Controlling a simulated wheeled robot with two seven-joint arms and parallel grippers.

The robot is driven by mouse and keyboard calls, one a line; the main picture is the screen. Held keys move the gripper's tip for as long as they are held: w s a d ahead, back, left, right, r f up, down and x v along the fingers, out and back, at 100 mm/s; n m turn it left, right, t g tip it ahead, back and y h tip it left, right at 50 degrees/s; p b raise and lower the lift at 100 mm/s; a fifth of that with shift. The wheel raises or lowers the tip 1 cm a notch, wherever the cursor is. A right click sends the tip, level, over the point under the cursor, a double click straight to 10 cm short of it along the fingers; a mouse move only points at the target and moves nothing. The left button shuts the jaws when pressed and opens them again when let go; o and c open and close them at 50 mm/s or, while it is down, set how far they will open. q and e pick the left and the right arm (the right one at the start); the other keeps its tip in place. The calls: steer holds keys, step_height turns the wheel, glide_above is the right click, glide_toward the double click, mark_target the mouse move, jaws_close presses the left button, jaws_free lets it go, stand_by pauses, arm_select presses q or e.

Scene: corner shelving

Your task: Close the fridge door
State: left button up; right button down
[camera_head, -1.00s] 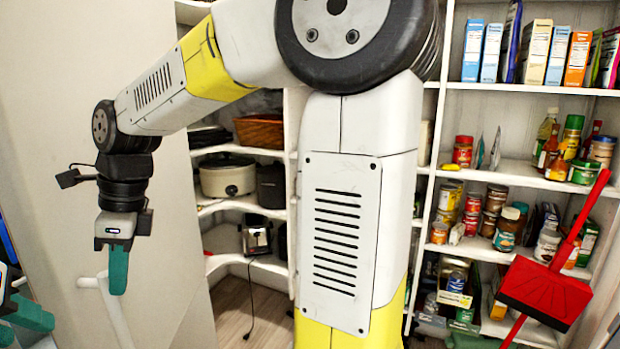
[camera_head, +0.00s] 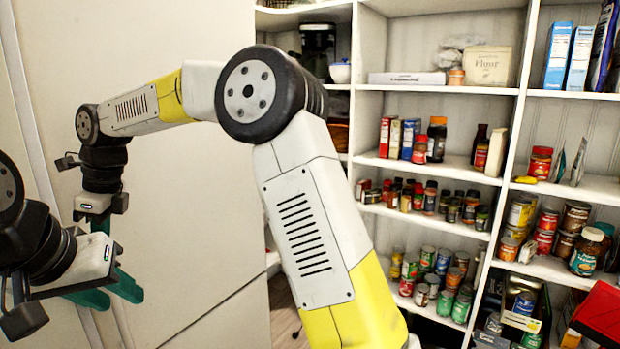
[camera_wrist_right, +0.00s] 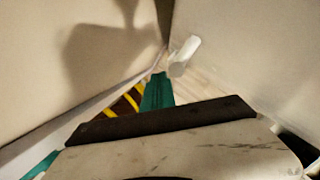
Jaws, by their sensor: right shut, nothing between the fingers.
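A large plain cream panel (camera_head: 205,170), apparently the fridge door, fills the left of the head view. A seam crosses it low down. My right gripper (camera_head: 100,228) hangs in front of its left part, teal fingertips down and together, partly hidden behind my left gripper. My left gripper (camera_head: 122,294) is just below and nearer to me, its two teal fingers spread and empty. In the right wrist view a teal finger (camera_wrist_right: 157,92) points into a corner between two pale panels, near a white bar-like piece (camera_wrist_right: 184,55). Contact with the panel cannot be told.
Corner shelves (camera_head: 420,175) with jars, cans and boxes stand at the right. A strip of wooden floor (camera_head: 285,315) shows between the panel and my right arm.

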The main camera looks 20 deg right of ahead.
steer(key=shift+w+a+r, duration=0.1)
steer(key=shift+w+a, duration=0.7)
steer(key=shift+d, duration=0.1)
